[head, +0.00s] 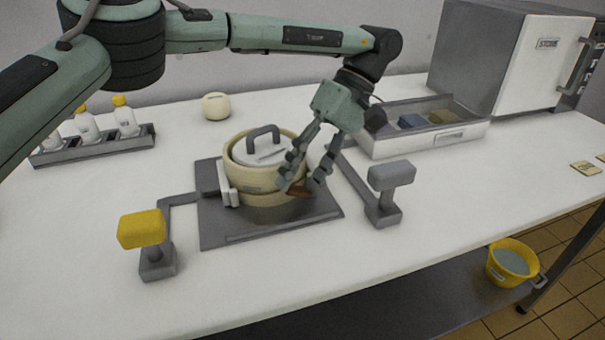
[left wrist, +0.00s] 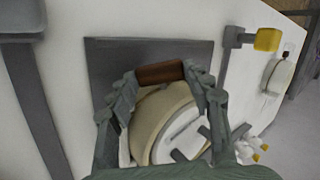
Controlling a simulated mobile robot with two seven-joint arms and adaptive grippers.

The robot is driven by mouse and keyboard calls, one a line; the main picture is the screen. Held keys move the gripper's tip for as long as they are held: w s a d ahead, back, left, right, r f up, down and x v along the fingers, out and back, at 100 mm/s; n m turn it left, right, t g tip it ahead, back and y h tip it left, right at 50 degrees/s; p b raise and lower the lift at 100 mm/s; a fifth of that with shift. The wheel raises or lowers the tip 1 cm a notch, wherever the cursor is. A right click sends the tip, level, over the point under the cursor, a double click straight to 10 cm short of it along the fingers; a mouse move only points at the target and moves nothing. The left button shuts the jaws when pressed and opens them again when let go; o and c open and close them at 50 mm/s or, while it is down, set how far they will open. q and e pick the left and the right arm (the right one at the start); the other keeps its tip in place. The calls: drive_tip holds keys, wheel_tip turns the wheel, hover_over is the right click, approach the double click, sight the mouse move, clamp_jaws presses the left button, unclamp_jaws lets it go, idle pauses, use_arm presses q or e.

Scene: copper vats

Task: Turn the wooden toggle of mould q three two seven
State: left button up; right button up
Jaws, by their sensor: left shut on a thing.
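The round cream mould (head: 268,180) with a grey-handled lid stands on a dark grey base plate (head: 225,228) on the white table. Its label is too small to read. The brown wooden toggle (head: 299,192) is on the mould's right front side. My left gripper (head: 302,188) reaches down there, its fingers shut on the toggle. In the left wrist view the toggle (left wrist: 160,73) lies between both fingertips, with the mould (left wrist: 150,115) just behind it. My right gripper is out of view.
A yellow-topped lever (head: 142,230) and a grey-topped lever (head: 390,178) flank the plate. An open drawer tray (head: 420,140) and a white cabinet (head: 530,60) stand at the back right. White bottles (head: 125,120) sit in a rack at the left. The front table edge is clear.

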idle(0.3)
use_arm(q)
drive_tip(key=o, duration=1.2)
drive_tip(key=shift+c, duration=0.2)
drive_tip(key=v, duration=0.7)
drive_tip(key=shift+d+r, duration=0.15)
drive_tip(key=shift+r, duration=0.1)
drive_tip(key=shift+w, duration=0.15)
drive_tip(key=shift+c, duration=0.3)
